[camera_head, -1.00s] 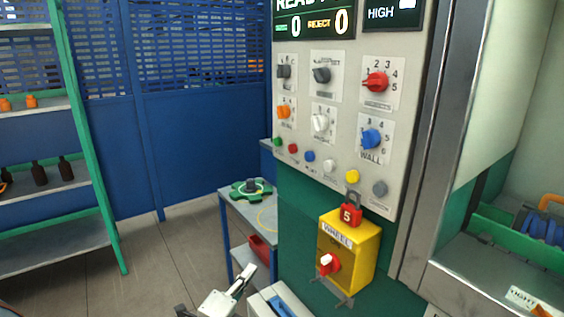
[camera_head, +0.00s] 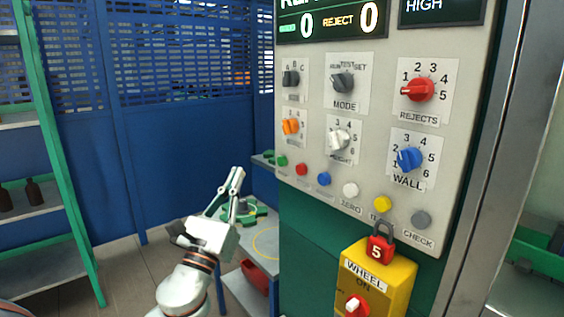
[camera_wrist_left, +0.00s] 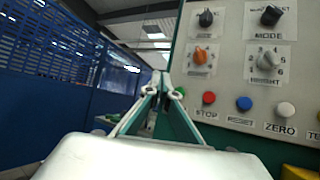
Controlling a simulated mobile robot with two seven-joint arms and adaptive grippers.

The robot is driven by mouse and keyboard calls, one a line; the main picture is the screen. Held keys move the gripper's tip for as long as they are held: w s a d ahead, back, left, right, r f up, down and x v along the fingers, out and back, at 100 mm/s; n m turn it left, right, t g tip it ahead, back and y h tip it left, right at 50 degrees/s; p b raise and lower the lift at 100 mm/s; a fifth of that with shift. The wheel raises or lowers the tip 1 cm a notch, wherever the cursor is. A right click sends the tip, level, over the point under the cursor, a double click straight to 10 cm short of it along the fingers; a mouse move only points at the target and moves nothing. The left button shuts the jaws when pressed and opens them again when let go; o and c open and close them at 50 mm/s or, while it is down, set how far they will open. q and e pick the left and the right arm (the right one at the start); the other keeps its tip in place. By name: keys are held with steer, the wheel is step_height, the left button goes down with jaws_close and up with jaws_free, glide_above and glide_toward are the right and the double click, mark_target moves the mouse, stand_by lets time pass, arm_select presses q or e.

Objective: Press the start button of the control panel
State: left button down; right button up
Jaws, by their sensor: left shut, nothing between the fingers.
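The control panel (camera_head: 315,200) is a light grey slanted board with knobs and a row of coloured buttons. The green button (camera_head: 282,160) is at the left end of the row; its label is not readable. It also shows in the left wrist view (camera_wrist_left: 180,92), partly hidden behind a finger. The red button (camera_head: 301,169) beside it is labelled STOP in the wrist view. My left gripper (camera_head: 237,173) is shut and empty, pointing up, left of the green button and apart from it in the head view. In the wrist view its fingertips (camera_wrist_left: 161,78) meet just left of the button. My right gripper is out of view.
A yellow WHEEL switch box (camera_head: 395,275) with a red padlock (camera_head: 380,248) sits below the panel. A small table (camera_head: 262,262) with a green fixture stands behind my left gripper. A shelf (camera_head: 45,265) and blue wall are at left.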

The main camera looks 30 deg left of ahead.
mark_target(282, 161)
arm_select(q)
steer(key=shift+r, duration=0.25)
steer(key=shift+w, duration=0.1)
steer(key=w+d, duration=0.3)
steer(key=w, duration=0.5)
steer(key=shift+d+b, duration=0.2)
steer(key=shift+b, duration=0.25)
steer(key=shift+w, duration=0.1)
stand_by(1.2)
steer(key=shift+w+d, duration=0.15)
steer(key=shift+w, duration=0.15)
steer(key=shift+w+d, duration=0.2)
steer(key=shift+w, duration=0.2)
stand_by(0.8)
stand_by(0.3)
steer(key=shift+s+a, duration=0.35)
steer(key=shift+s, duration=0.45)
